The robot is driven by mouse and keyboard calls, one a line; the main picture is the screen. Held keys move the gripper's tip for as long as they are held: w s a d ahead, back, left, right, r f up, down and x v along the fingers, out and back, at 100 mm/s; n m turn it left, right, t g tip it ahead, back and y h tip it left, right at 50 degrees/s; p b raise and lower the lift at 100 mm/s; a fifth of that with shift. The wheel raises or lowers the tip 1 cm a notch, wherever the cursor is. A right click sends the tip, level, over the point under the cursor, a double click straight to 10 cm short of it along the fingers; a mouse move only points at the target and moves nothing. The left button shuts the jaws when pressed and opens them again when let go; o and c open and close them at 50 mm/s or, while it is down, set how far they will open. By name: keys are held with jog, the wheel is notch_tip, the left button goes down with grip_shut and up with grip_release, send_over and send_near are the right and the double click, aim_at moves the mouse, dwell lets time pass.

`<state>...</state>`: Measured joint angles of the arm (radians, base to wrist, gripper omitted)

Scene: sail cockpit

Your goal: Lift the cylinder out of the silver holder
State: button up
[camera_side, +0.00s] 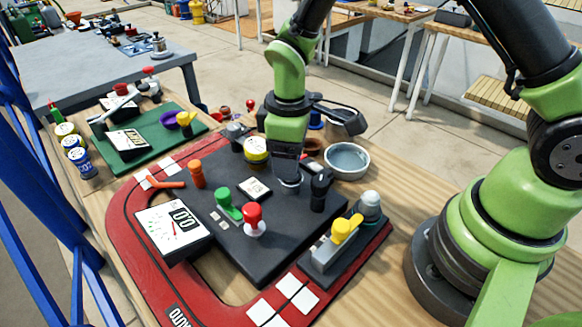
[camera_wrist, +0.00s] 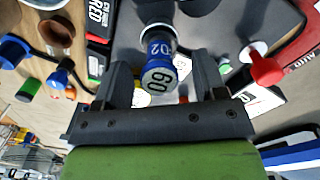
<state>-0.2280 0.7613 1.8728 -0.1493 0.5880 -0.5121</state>
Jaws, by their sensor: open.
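The cylinder (camera_wrist: 161,50) shows in the wrist view with a blue side marked "02" and a pale end marked "60". It stands between the two fingers of my gripper (camera_wrist: 162,78), which is open, with a gap on each side. The silver holder (camera_wrist: 157,27) shows as a rim around the cylinder's far end. In the side view my gripper (camera_side: 287,160) points down over the dark board, and the silver holder (camera_side: 288,184) shows just below it. The cylinder is hidden by my gripper there.
On the dark board (camera_side: 245,255) stand a red knob (camera_side: 253,218), a green handle (camera_side: 228,204), an orange peg (camera_side: 196,174) and a black knob (camera_side: 320,188). A grey bowl (camera_side: 346,160) is behind right. A yellow lever (camera_side: 343,229) is at front right.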

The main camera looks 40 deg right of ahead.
jog(key=c, duration=1.1)
jog(key=shift+o, duration=0.2)
